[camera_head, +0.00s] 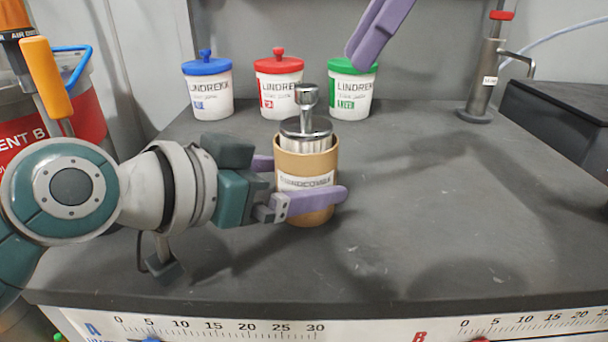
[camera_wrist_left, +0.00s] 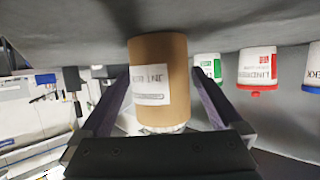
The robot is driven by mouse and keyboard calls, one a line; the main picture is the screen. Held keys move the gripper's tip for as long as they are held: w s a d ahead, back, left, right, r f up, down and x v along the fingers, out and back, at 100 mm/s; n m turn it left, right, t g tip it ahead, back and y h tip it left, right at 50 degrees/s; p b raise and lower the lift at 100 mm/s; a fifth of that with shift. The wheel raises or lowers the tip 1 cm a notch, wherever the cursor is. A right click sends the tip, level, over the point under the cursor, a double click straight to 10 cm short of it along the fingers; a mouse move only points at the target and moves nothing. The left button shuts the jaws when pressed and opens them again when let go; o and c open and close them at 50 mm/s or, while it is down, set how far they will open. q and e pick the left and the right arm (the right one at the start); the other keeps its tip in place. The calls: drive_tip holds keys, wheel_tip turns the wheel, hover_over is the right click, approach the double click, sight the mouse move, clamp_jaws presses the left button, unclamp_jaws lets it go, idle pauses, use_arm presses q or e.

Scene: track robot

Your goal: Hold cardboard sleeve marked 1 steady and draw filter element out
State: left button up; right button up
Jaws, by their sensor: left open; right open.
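A brown cardboard sleeve (camera_head: 308,213) with a white label stands upright on the dark bench; no number 1 is readable on it. The white pleated filter element (camera_head: 307,143) sits in it, its metal cap and knobbed handle (camera_head: 307,97) above the rim. My left gripper (camera_head: 315,182) is open, its purple fingers on either side of the sleeve. In the left wrist view the sleeve (camera_wrist_left: 172,62) is between the fingers, with the pleated end (camera_wrist_left: 162,129) showing. My right gripper (camera_head: 378,32) is open at the top, partly out of frame, above the green-lidded tub.
Tubs with blue (camera_head: 208,92), red (camera_head: 279,90) and green (camera_head: 351,95) lids stand behind the sleeve. A metal pump-like device (camera_head: 484,80) stands at the back right, near a dark box (camera_head: 565,115). The bench's right and front middle is clear.

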use_arm(q)
drive_tip(key=shift+x, duration=1)
drive_tip(key=shift+c, duration=0.4)
drive_tip(key=shift+a, duration=0.1)
drive_tip(key=c, duration=1.2)
drive_tip(key=shift+c, duration=0.2)
